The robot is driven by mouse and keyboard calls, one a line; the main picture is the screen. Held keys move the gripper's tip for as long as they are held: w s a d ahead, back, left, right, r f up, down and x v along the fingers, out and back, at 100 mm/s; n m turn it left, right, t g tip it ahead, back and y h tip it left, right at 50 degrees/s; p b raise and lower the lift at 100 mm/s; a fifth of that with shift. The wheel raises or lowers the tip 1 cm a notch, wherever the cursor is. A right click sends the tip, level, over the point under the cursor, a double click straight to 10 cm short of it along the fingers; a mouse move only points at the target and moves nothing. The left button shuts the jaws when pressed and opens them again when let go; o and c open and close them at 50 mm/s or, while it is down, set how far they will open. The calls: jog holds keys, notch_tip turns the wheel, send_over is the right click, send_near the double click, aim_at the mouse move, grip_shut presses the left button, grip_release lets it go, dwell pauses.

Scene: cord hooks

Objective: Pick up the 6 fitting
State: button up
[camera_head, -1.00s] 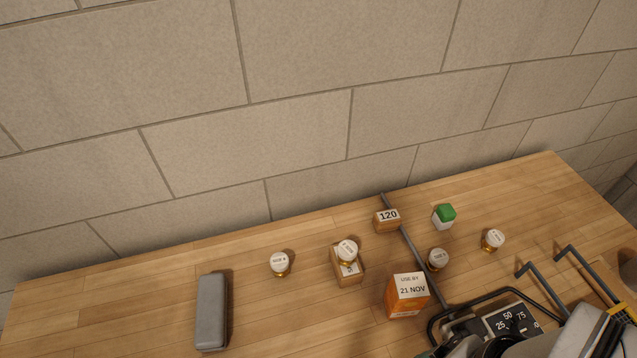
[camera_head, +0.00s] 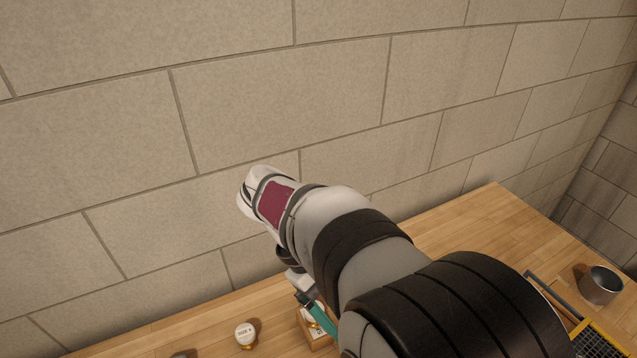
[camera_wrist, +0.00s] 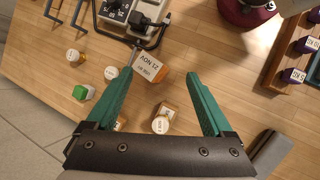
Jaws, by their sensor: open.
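Several small white-capped brass fittings stand on the table. One fitting (camera_head: 246,335) in the head view has a cap that seems to read SIZE 6, but the print is too small to be sure. Another fitting (camera_wrist: 160,125) sits on a wooden block (camera_wrist: 168,109), between my fingers in the wrist view; its number is unreadable. Two more fittings, one (camera_wrist: 111,73) nearer and one (camera_wrist: 73,56) farther, lie left of my gripper. My gripper (camera_wrist: 160,72) is open and empty above the table; its teal finger (camera_head: 322,318) shows in the head view.
A green-topped block (camera_wrist: 83,92) is at left, a grey case (camera_wrist: 270,155) at lower right, a rack (camera_wrist: 290,55) of purple items at right. A dark cup (camera_head: 600,284) stands at right.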

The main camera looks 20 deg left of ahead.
jog(key=a+f+n+t+h, duration=0.2)
jog(key=a+f+n+t, duration=0.15)
jog(key=a+n, duration=0.45)
jog(key=n+t, duration=0.2)
send_over(260, 335)
jog(key=s+d, duration=0.2)
jog(key=s, duration=0.1)
notch_tip(260, 335, down, 4)
jog(key=s+a+f+n+t, duration=0.2)
jog(key=a, duration=0.1)
jog(key=s+a+f+n+t, duration=0.2)
jog(key=s+a+f, duration=0.1)
jog(key=s+a+f+n+t, duration=0.2)
jog(key=s+a+f, duration=0.1)
jog(key=shift+s+a+n+y, duration=0.15)
jog(key=shift+a+n+y, duration=0.25)
jog(key=shift+s+f+n, duration=0.1)
jog(key=shift+f+n, duration=0.2)
jog(key=shift+f, duration=0.05)
jog(key=x, duration=1.5)
grip_shut()
